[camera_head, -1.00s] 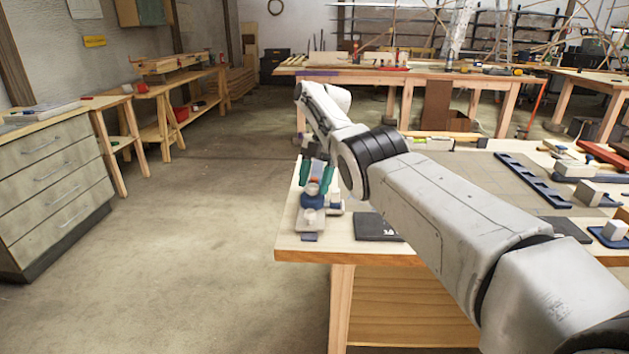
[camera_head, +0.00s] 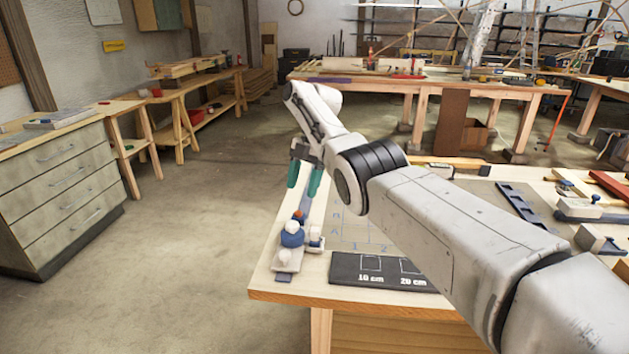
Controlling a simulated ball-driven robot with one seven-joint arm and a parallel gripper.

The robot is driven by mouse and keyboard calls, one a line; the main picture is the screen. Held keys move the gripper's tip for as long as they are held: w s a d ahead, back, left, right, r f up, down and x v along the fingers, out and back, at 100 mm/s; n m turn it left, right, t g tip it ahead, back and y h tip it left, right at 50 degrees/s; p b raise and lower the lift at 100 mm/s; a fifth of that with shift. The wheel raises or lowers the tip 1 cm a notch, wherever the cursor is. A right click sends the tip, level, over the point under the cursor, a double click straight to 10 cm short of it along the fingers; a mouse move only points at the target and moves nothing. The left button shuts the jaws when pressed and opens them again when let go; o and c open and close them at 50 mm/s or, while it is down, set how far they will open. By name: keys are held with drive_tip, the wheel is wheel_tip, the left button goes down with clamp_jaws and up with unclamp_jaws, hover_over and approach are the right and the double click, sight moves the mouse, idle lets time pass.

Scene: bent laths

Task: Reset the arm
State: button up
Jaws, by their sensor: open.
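My arm reaches from the lower right across the near workbench (camera_head: 285,285) and bends down at its far end. My gripper (camera_head: 303,190) has two teal fingers that point down and stand apart, with nothing between them. It hangs above the left edge of the bench. Below and nearer than the fingers is a small fixture (camera_head: 291,236) with a blue body, white knobs and an orange-red part on a pale base. The gripper appears clear of it. My arm hides part of the bench top.
A black plate (camera_head: 378,270) marked 10 cm and 20 cm lies by the bench's front edge. A dark slotted rail (camera_head: 527,212) and blue clamps (camera_head: 590,208) lie on the right. A drawer cabinet (camera_head: 65,190) stands at left. The floor between is clear.

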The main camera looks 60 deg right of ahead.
drive_tip(key=shift+d+r, duration=0.15)
drive_tip(key=shift+r, duration=0.25)
drive_tip(key=shift+r, duration=0.1)
idle(0.3)
